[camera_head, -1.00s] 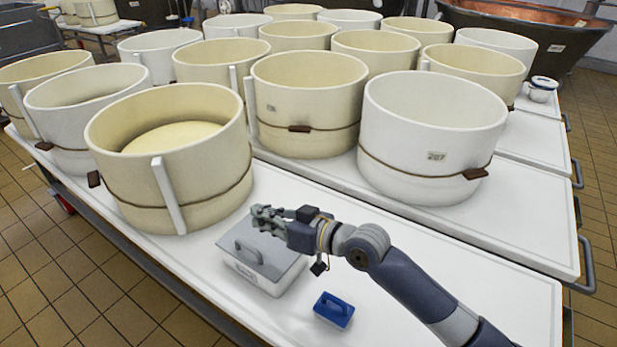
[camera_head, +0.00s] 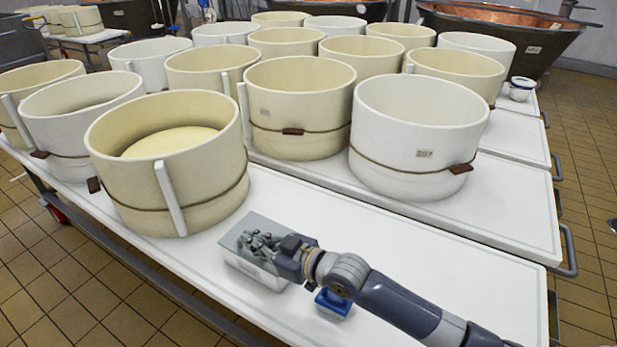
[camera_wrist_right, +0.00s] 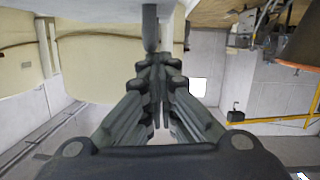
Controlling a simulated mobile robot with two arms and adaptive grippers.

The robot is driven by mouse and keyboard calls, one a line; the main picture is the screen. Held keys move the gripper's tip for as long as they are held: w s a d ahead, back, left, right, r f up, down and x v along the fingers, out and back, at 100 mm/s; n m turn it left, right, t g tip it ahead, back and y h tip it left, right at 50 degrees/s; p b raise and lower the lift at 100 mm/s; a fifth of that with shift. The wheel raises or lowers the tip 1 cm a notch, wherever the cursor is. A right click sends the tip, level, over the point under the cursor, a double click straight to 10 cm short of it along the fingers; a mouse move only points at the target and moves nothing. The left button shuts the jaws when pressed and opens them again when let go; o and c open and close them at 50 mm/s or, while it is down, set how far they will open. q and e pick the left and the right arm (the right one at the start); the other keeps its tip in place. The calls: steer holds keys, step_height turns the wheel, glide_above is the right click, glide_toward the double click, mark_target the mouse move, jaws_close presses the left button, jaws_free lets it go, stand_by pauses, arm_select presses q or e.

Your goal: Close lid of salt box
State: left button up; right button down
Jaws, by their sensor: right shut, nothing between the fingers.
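The salt box (camera_head: 248,270) is a white box with a grey lid (camera_head: 255,225), standing on the white table in front of the large cream tub. The lid lies over the top of the box; I cannot tell whether it is fully down. My right gripper (camera_head: 258,243) is over the lid, with its shut fingers at or just above it, and it hides the lid's middle and handle. In the right wrist view the fingers (camera_wrist_right: 157,75) are together with nothing between them, pointing at a grey bar (camera_wrist_right: 150,28). My left gripper is not in view.
A small blue object (camera_head: 333,304) lies beside the box, partly under my right forearm. Large cream tubs (camera_head: 170,190) and white tubs (camera_head: 415,165) crowd the table behind. The tabletop (camera_head: 440,255) to the right of the box is clear.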

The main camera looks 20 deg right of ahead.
stand_by(0.3)
steer(key=v, duration=1.2)
